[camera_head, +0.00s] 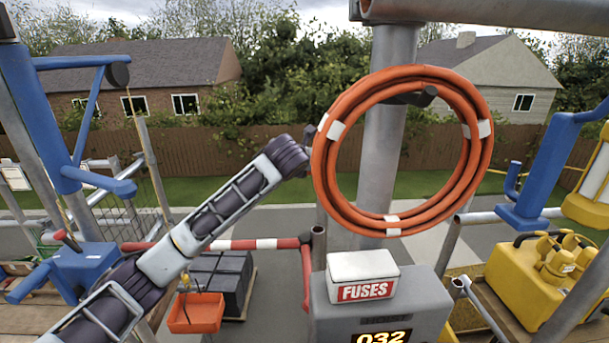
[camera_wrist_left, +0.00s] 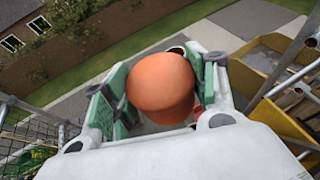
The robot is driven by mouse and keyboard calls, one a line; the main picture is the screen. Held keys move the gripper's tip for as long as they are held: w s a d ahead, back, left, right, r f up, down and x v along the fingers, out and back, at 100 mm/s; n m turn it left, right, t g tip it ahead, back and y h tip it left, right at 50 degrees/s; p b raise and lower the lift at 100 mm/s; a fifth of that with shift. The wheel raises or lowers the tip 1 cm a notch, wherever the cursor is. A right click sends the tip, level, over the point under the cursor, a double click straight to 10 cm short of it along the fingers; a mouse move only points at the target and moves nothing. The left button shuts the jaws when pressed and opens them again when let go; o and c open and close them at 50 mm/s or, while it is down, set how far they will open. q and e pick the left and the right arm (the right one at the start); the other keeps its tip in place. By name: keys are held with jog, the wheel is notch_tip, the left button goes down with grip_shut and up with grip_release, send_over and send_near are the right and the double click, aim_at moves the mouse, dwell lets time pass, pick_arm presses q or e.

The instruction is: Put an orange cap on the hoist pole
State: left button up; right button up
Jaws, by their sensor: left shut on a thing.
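The orange cap (camera_wrist_left: 158,78) fills the middle of the left wrist view, its rounded closed end toward the camera. My left gripper (camera_wrist_left: 160,98) is shut on it, with green pads on both sides. In the head view my left arm reaches up from the lower left to beside the orange hose coil; the gripper and cap are hidden there. A thick grey upright pole (camera_head: 374,205) stands behind the coil. A thinner open-topped tube (camera_head: 318,240) stands beside the grey hoist box (camera_head: 425,303). I cannot tell which is the hoist pole. My right gripper is not in view.
The orange hose coil (camera_head: 323,165) hangs close to my left wrist. A white FUSES box (camera_head: 363,270) sits on the hoist box. An orange tray (camera_head: 196,313) is at lower left, near a red-white rail (camera_head: 265,244). Yellow equipment (camera_head: 530,285) and blue brackets (camera_head: 525,212) stand right.

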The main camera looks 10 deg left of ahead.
pick_arm(q)
jog(key=s+d+r+m+h+p, duration=0.1)
jog(key=s+d+r+h, duration=0.15)
jog(key=r, duration=0.85)
jog(key=s+d+r+m+g+h, duration=0.1)
jog(key=s+d+r+m, duration=0.2)
jog(key=r, duration=0.7)
jog(key=s+d+r+h+p, duration=0.1)
jog(key=s+d+r+h, duration=0.2)
jog(key=r, duration=0.8)
jog(key=s+d+r+m+g+h, duration=0.1)
jog(key=s+d+r, duration=0.2)
jog(key=s+r, duration=0.4)
jog(key=s+d+r+m+g+h, duration=0.1)
jog(key=s+d+r+m, duration=0.1)
jog(key=s+r, duration=0.5)
jog(key=s+d+r+m+g+h+p, duration=0.1)
jog(key=s+d+r+m, duration=0.1)
jog(key=s+r, duration=0.5)
jog(key=shift+s+d, duration=0.25)
jog(key=shift+s, duration=0.4)
jog(key=shift+s+d, duration=0.3)
jog(key=shift+s, duration=0.3)
jog(key=shift+s+d, duration=0.25)
jog(key=shift+s, duration=0.4)
jog(key=shift+f, duration=0.1)
jog(key=shift+w+f, duration=0.1)
jog(key=shift+f, duration=1.3)
jog(key=shift+f, duration=0.1)
